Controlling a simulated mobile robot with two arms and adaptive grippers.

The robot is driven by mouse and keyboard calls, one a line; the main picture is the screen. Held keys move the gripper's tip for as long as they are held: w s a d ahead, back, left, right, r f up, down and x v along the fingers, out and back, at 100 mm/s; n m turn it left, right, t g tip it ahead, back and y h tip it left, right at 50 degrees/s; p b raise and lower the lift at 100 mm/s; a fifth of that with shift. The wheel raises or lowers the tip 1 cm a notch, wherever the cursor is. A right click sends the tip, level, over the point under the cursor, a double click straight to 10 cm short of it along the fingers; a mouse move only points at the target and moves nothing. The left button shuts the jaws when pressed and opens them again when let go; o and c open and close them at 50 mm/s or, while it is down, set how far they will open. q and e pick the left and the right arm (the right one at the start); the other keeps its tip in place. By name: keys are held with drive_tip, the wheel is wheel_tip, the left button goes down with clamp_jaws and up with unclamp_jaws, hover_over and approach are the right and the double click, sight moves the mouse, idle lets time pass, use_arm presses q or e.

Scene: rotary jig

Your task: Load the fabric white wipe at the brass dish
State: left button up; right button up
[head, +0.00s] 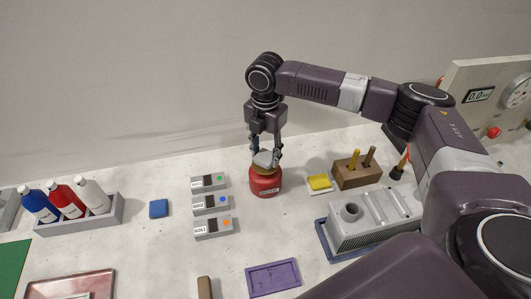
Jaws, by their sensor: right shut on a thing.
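My right gripper (265,153) points down at the middle of the table and is shut on the white wipe (263,160), a small pale crumpled cloth. The wipe is at the top of a red round container (265,183). The brass dish (259,170) shows as a thin yellowish rim on top of this container, just under the wipe. I cannot tell whether the wipe touches the dish. My left gripper is not in view.
Several grey labelled boxes (211,205) stand left of the red container. A yellow pad on a small tray (320,191), a wooden block with tools (356,176) and a grey metal housing (376,222) stand to the right. A purple tray (250,279) lies in front.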

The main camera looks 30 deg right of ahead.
sight(265, 155)
idle(0.3)
drive_tip(key=shift+f, duration=1.15)
idle(1.5)
drive_tip(key=shift+r, duration=0.1)
wheel_tip(265, 155, up, 7)
drive_tip(key=p, duration=0.8)
idle(0.7)
